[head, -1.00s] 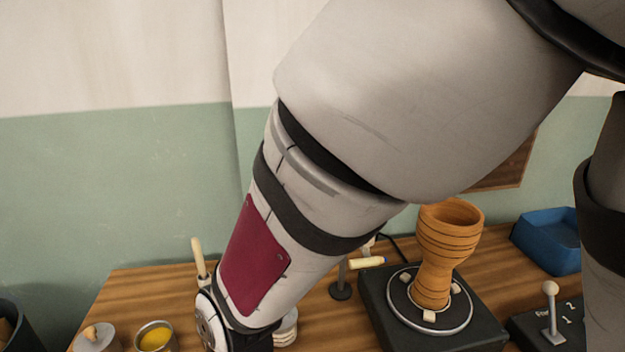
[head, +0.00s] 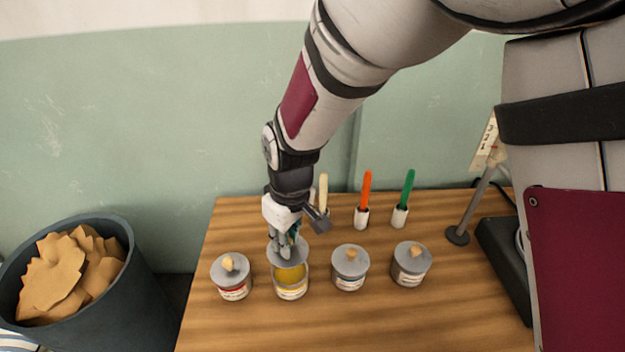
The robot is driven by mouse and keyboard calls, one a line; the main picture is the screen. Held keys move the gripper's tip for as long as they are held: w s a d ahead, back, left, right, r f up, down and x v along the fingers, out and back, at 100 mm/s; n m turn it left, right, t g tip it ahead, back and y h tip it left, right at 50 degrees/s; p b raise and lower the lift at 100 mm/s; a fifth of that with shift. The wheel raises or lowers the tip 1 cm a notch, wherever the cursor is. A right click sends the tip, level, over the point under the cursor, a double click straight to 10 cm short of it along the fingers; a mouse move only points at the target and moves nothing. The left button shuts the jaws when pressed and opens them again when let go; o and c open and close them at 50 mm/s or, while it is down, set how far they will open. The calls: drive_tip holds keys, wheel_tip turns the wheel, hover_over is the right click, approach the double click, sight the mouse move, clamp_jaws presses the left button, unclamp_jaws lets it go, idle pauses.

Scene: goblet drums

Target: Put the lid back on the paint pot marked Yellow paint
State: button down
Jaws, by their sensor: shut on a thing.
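The open yellow paint pot (head: 291,291) stands on the wooden table, with yellow paint showing inside; its label is too small to read. My gripper (head: 288,246) is over the back of this pot, shut on a grey lid (head: 275,257). The lid covers the back part of the opening in this view, and the front part with the paint stays visible. The lid's knob is hidden between my fingers. I cannot tell whether the lid touches the rim.
Lidded pots stand close by: one (head: 232,277) to the left, two (head: 350,268) (head: 411,264) to the right. Upright brushes in white holders (head: 361,217) stand behind. A dark bin (head: 140,290) with tan scraps is left of the table (head: 400,325). The table's front is clear.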

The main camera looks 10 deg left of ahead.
drive_tip(key=shift+f+b, duration=2.15)
drive_tip(key=shift+f, duration=1)
drive_tip(key=shift+f, duration=0.15)
idle(0.4)
drive_tip(key=c, duration=1.4)
unclamp_jaws()
drive_tip(key=shift+o, duration=0.8)
drive_tip(key=o, duration=0.4)
drive_tip(key=shift+c, duration=0.2)
drive_tip(key=shift+p, duration=0.3)
drive_tip(key=shift+r+p, duration=2.4)
drive_tip(key=shift+r, duration=1.15)
